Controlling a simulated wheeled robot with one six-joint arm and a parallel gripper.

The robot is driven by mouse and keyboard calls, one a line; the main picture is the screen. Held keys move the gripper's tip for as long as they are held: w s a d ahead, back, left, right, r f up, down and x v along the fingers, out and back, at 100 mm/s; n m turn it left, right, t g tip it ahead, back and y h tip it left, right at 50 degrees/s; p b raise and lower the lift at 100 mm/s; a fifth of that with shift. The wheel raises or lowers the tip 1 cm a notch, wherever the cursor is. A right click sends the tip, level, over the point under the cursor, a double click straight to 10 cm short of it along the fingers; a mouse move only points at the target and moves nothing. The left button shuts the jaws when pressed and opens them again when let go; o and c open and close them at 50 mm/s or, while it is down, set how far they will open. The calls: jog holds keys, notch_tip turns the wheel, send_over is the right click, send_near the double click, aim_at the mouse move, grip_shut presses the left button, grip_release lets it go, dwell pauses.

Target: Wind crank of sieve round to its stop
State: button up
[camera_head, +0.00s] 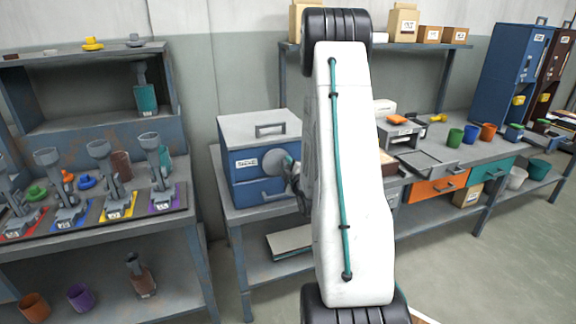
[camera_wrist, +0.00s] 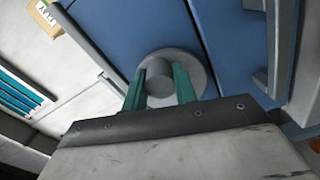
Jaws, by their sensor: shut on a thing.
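The sieve (camera_head: 258,192) is a blue box with a grey top and a label, standing on the bench left of my arm. Its crank (camera_head: 275,161) is a grey round disc with a knob on the box's front face. My gripper (camera_head: 292,172) is at this disc, mostly hidden behind my white arm in the head view. In the wrist view, the teal fingers of my gripper (camera_wrist: 159,88) stand either side of the crank's grey knob (camera_wrist: 161,80) and are shut on it. The blue face of the sieve (camera_wrist: 235,50) lies behind.
A rack (camera_head: 100,212) with several funnel-topped stands is at the left. On the right bench are a grey tray (camera_head: 430,162), several coloured cups (camera_head: 471,133) and an orange drawer (camera_head: 437,187). Blue and dark red cabinets stand at the far right. Open floor shows at lower right.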

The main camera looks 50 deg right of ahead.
aim_at(277, 171)
jog(key=m, duration=0.2)
jog(key=f+m, duration=0.1)
jog(key=m, duration=0.1)
jog(key=shift+a+f+m, duration=0.15)
jog(key=shift+f+m, duration=0.05)
jog(key=shift+m, duration=0.1)
jog(key=m, duration=0.3)
jog(key=f+m, duration=0.1)
jog(key=shift+w+a+m, duration=0.2)
jog(key=shift+a+m, duration=0.1)
jog(key=m, duration=0.3)
jog(key=a+m, duration=0.1)
jog(key=shift+w+f, duration=0.3)
jog(key=shift+w+a+f+m, duration=0.1)
jog(key=shift+w+a+m, duration=0.1)
jog(key=shift+m, duration=0.85)
jog(key=shift+w+a+m, duration=0.1)
jog(key=shift+a+m, duration=0.05)
jog(key=shift+m, duration=0.9)
jog(key=o, duration=1)
jog(key=v, duration=0.8)
jog(key=shift+d, duration=0.1)
